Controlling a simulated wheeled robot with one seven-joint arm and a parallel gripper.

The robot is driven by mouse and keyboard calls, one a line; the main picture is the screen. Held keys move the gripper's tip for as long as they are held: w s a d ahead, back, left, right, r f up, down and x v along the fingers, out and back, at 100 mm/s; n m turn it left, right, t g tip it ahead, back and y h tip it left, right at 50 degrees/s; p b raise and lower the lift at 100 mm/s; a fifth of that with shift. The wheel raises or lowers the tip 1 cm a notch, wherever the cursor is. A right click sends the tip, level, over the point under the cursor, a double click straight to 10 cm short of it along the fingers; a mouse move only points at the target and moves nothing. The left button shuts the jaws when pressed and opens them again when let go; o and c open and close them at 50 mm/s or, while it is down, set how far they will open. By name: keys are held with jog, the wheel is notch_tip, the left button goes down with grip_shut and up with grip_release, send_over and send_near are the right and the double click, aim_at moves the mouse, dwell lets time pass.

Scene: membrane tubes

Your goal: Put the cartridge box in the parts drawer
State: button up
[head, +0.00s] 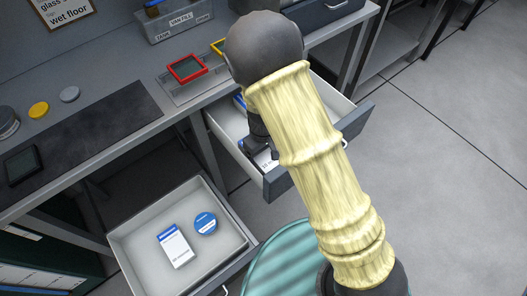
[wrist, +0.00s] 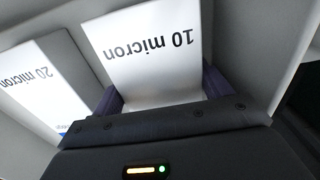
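A white box marked "10 micron" (wrist: 150,48) stands between the fingers of my gripper (wrist: 165,100) in the wrist view. Both fingers lie flush against its sides, with no gap visible. A second white box marked "20 micron" (wrist: 40,82) is beside it on the left. In the head view my gripper (head: 256,148) is down inside the upper open drawer (head: 228,128) under the bench, largely hidden by my arm. Another open drawer (head: 128,238) at lower left holds a white box with a blue band (head: 174,248) and a round blue tin (head: 205,223).
The bench (head: 125,150) carries a red-framed tray (head: 187,68), a dark mat (head: 85,125), yellow and grey discs and a grey bin (head: 175,22). A teal striped round top (head: 285,262) stands close to the lower drawer. Open floor (head: 450,150) lies to the right.

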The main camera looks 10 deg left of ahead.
jog(key=shift+o, duration=0.8)
notch_tip(320, 180, up, 12)
jog(key=p, duration=0.2)
jog(key=shift+r+p, duration=0.15)
jog(key=shift+p, duration=0.15)
jog(key=s+d+r+m+t, duration=0.1)
jog(key=s+d+r+m, duration=0.1)
jog(key=d, duration=0.6)
jog(key=s+d+r+m, duration=0.2)
jog(key=d+r+m, duration=0.2)
jog(key=d, duration=0.4)
jog(key=s+d+r+m+t, duration=0.1)
jog(key=s+d+r+m, duration=0.1)
jog(key=d, duration=0.6)
jog(key=shift+d+r+m+t, duration=0.35)
jog(key=shift+r+m, duration=0.4)
jog(key=shift+m, duration=0.25)
